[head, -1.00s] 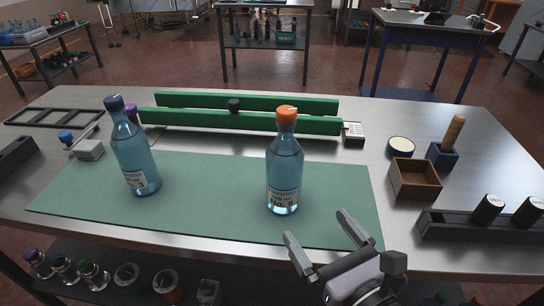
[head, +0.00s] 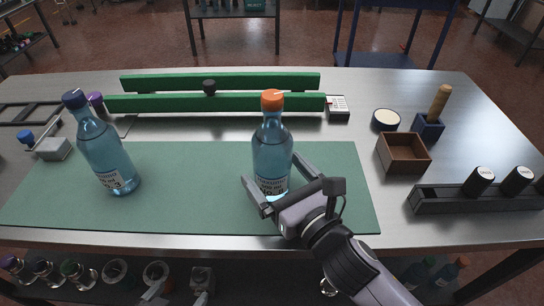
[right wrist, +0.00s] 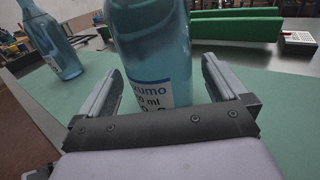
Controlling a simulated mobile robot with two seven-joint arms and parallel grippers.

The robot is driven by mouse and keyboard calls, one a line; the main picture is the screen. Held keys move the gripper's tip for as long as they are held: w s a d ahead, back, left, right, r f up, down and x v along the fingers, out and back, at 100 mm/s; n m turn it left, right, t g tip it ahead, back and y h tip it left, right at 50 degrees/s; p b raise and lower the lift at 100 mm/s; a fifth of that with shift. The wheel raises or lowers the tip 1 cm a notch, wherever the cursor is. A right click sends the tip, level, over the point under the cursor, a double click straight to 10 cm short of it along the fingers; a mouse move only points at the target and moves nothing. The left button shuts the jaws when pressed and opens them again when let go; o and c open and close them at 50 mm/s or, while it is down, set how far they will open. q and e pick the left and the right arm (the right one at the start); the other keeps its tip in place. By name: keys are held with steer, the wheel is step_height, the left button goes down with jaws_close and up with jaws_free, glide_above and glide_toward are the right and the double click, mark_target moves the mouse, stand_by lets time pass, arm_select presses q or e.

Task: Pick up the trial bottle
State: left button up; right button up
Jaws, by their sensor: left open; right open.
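Two blue bottles stand upright on the green mat. The orange-capped bottle (head: 271,150) is in the middle, its white label partly covered by my gripper. The dark-blue-capped bottle (head: 104,152) is at the left, with a label reading about "No. 3". I cannot tell from the labels which is the trial bottle. My right gripper (head: 273,172) is open, its fingers on either side of the orange-capped bottle's lower part. In the right wrist view that bottle (right wrist: 152,45) stands between the open fingers, with gaps at both sides. My left gripper (head: 174,292) barely shows at the bottom edge, open and empty.
The green mat (head: 190,205) is clear between the bottles. Green rails (head: 220,103) lie behind it. A calculator-like device (head: 338,107), wooden box (head: 403,152) and black rack (head: 470,197) are at the right. A grey block (head: 52,149) is at the left.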

mark_target(273, 95)
steer(key=shift+x, duration=0.9)
steer(key=shift+f, duration=0.1)
steer(key=c, duration=0.9)
steer(key=shift+c, duration=1.3)
steer(key=shift+r, duration=0.2)
step_height(273, 95, up, 20)
steer(key=p, duration=0.4)
steer(key=shift+f, duration=0.15)
